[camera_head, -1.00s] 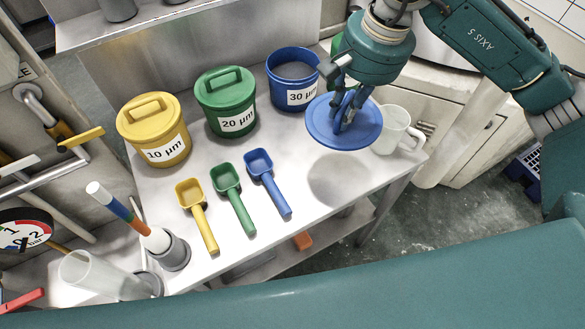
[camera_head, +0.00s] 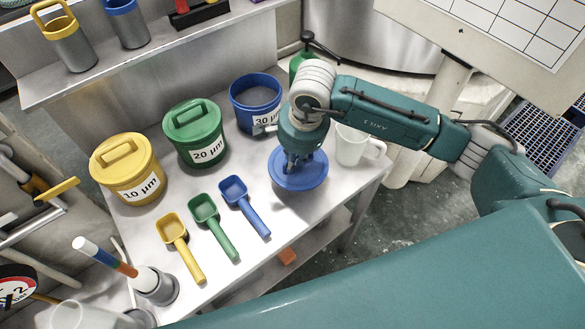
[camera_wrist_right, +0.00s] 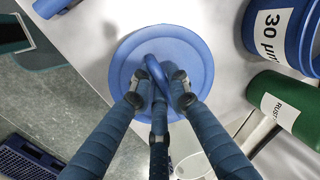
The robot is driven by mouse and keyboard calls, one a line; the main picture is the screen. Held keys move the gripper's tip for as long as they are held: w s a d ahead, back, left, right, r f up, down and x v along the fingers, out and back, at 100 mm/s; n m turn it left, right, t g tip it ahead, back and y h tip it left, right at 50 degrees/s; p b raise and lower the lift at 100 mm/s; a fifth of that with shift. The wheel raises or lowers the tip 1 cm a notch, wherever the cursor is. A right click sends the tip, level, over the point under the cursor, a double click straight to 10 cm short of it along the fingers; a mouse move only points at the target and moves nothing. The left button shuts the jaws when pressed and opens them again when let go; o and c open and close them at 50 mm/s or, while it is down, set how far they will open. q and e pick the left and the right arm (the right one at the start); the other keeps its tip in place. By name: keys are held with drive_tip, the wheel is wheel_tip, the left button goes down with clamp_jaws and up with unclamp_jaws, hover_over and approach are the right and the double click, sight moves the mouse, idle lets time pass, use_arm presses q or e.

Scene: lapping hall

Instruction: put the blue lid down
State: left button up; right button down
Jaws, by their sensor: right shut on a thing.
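The round blue lid (camera_head: 312,179) is at the right part of the metal table, in front of the open blue 30 µm bucket (camera_head: 257,98). My right gripper (camera_head: 298,164) points down and is shut on the lid's handle. The right wrist view shows the blue lid (camera_wrist_right: 192,52) flat beneath my right gripper (camera_wrist_right: 158,90), with the handle between its fingers. The lid's shadow lies close under its front edge; I cannot tell whether it touches the table. The left gripper is not in view.
A white mug (camera_head: 352,146) stands close right of the lid. A blue scoop (camera_head: 245,207), a green scoop (camera_head: 214,226) and a yellow scoop (camera_head: 181,247) lie to the left. The lidded green bucket (camera_head: 195,134) and yellow bucket (camera_head: 126,170) stand behind them.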

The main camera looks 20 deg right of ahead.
sight(293, 173)
wheel_tip(293, 173, down, 5)
drive_tip(key=shift+p, duration=0.5)
drive_tip(key=shift+f, duration=0.3)
drive_tip(key=shift+f, duration=0.15)
drive_tip(key=c, duration=1.7)
unclamp_jaws()
drive_tip(key=shift+o, duration=0.2)
